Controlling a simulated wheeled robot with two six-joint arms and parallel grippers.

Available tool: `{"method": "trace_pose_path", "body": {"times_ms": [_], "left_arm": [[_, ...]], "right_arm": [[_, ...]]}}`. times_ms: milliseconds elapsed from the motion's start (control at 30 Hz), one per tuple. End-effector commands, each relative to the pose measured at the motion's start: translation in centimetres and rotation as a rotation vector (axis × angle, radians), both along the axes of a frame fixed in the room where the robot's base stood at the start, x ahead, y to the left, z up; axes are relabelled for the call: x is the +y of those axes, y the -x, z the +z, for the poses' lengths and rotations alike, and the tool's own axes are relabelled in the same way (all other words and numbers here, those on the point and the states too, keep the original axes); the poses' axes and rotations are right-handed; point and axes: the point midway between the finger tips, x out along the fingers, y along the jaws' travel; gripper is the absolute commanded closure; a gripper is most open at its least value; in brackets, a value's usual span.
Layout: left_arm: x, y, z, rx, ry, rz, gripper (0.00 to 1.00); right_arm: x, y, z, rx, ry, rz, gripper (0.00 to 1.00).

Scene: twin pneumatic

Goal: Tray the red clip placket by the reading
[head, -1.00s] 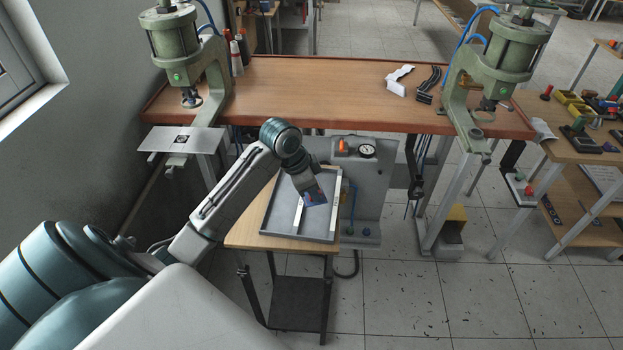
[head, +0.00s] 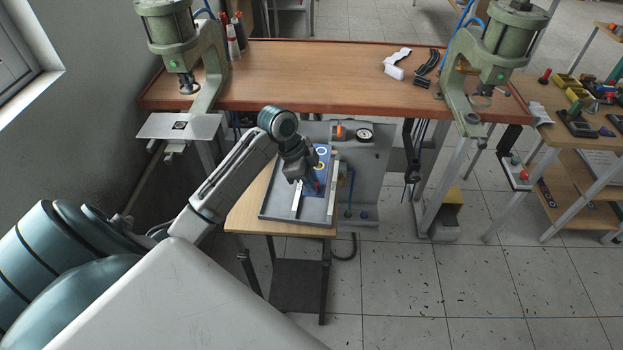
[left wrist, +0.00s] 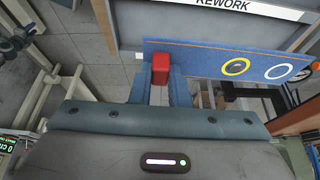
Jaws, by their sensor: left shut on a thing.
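The blue placket (head: 322,164) shows a yellow and a white ring, and also appears in the left wrist view (left wrist: 205,64). A red clip (left wrist: 160,68) sits at its end. My left gripper (left wrist: 160,84) is shut on this red clip; in the head view the gripper (head: 314,184) is over the grey tray (head: 272,206). I cannot tell whether the placket touches the tray. A pale strip (head: 297,200) crosses the tray, and a label reading REWORK (left wrist: 222,5) shows in the left wrist view. A dial gauge (head: 365,134) is on the grey panel; its reading is too small to tell.
The tray lies on a small wooden stand (head: 245,212). Behind is a wooden bench (head: 310,85) with a green press at each end, the left (head: 175,40) and the right (head: 500,50). A shelf of parts (head: 580,125) stands at right.

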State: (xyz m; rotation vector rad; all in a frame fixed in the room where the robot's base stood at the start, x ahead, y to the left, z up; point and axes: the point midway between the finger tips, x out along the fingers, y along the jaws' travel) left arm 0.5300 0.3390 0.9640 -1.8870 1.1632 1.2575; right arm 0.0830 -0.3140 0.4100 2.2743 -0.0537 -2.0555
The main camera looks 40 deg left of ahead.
Motion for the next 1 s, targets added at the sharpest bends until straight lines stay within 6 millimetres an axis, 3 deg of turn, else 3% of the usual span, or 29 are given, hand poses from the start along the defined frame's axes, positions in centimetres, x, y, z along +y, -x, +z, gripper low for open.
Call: {"method": "trace_pose_path", "body": {"times_ms": [33, 600, 1000], "left_arm": [[0.0, 0.0, 0.3, 0.001, 0.001, 0.001, 1.0], [0.0, 0.0, -5.0, 0.002, 0.001, 0.001, 1.0], [0.0, 0.0, -5.2, 0.0, 0.0, 0.001, 1.0]], "right_arm": [[0.1, 0.0, 0.6, 0.0, -0.001, 0.0, 0.64], [0.7, 0.2, -2.2, 0.002, -0.007, -0.002, 0.64], [0.2, 0.2, -2.2, 0.002, -0.002, -0.001, 0.64]]}}
